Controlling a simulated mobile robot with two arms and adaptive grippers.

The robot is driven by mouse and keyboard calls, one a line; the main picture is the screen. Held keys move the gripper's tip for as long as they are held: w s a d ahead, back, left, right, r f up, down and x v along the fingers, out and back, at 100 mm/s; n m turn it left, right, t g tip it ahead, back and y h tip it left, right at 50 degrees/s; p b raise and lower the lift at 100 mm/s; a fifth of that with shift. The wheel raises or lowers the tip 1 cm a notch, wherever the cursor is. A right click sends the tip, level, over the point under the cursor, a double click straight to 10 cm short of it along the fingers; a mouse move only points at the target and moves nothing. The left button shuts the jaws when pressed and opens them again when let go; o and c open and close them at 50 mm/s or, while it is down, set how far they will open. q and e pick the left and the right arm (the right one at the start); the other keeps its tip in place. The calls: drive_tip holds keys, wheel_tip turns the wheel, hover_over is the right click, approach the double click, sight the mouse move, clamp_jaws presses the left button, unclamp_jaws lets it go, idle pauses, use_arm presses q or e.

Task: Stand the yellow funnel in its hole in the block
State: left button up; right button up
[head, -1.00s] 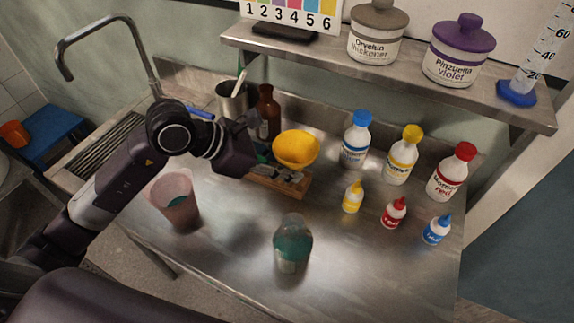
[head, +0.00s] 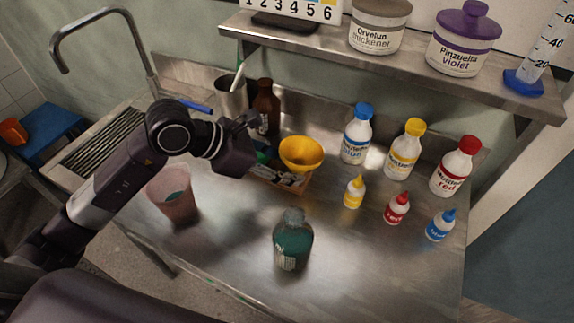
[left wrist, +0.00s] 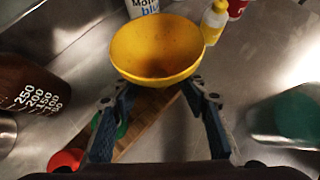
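The yellow funnel (head: 301,153) is over the wooden block (head: 301,187), wide mouth up and slightly tilted. In the left wrist view the funnel's bowl (left wrist: 157,50) fills the top middle and hides its stem. My left gripper (left wrist: 158,92) has its two fingers converging under the bowl; their tips are hidden behind it. The funnel moves with this gripper, so it appears held. A strip of the block (left wrist: 145,122) shows below, between the fingers. I cannot see the hole or whether the stem is in it. My right gripper is not in view.
A green piece (head: 262,151) is by the block, beside my gripper. A brown bottle (head: 266,105) and a grey cup (head: 232,98) stand behind. Several dye bottles stand to the right. A teal bottle (head: 293,243) and a pink beaker (head: 174,196) stand in front.

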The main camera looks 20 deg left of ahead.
use_arm(q)
drive_tip(key=shift+s+a+f, duration=0.1)
drive_tip(key=v, duration=1.2)
idle(0.4)
